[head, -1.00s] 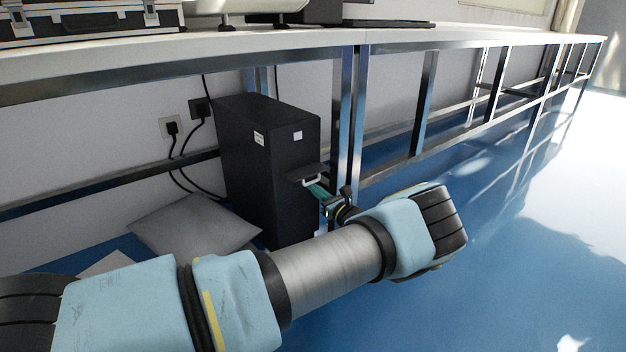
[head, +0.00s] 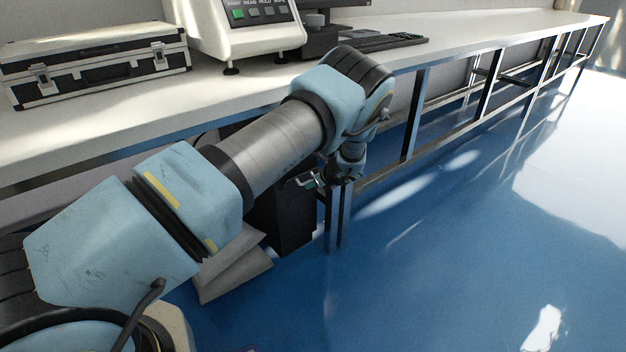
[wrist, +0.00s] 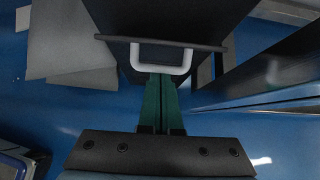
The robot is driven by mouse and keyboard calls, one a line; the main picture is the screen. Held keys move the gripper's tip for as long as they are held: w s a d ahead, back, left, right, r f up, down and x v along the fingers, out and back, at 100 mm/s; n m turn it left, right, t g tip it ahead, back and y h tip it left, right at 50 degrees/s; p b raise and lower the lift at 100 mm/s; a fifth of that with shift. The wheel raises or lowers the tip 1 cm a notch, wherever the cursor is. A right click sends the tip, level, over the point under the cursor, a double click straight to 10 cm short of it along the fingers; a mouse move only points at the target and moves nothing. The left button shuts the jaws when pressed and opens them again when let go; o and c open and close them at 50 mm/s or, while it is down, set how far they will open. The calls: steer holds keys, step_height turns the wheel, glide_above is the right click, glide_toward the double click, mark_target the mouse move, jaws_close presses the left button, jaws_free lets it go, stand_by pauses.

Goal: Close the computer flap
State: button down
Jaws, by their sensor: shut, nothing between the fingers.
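The black computer tower (head: 288,222) stands on the floor under the bench, largely hidden behind my arm in the head view. In the wrist view its dark flap (wrist: 112,39) sticks out from the tower (wrist: 165,18) as a thin plate, standing open. The flap carries a white U-shaped handle (wrist: 186,62), which also shows small in the head view (head: 318,179). My gripper (wrist: 161,82) is shut and empty, its green fingers together. The fingertips lie at or just under the handle; I cannot tell whether they touch it.
A case (head: 95,68) and a tester (head: 235,30) stand on the bench. The blue floor at right is clear.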

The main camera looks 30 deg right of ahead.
steer(key=shift+w+a+r+g+p, duration=0.1)
steer(key=shift+w+r+g+p, duration=0.35)
steer(key=shift+r+g+p, duration=0.35)
steer(key=shift+w+a+r+p, duration=0.25)
steer(key=shift+w+r+p, duration=0.2)
steer(key=shift+w+r, duration=0.5)
steer(key=shift+w+r, duration=0.1)
steer(key=shift+w, duration=0.25)
steer(key=s+f+b, duration=0.3)
steer(key=f, duration=0.2)
step_height(320, 180, up, 11)
steer(key=s+d+p, duration=0.1)
steer(key=s+p, duration=0.1)
steer(key=shift+s+f, duration=0.2)
steer(key=shift+s, duration=0.2)
steer(key=shift+s, duration=0.1)
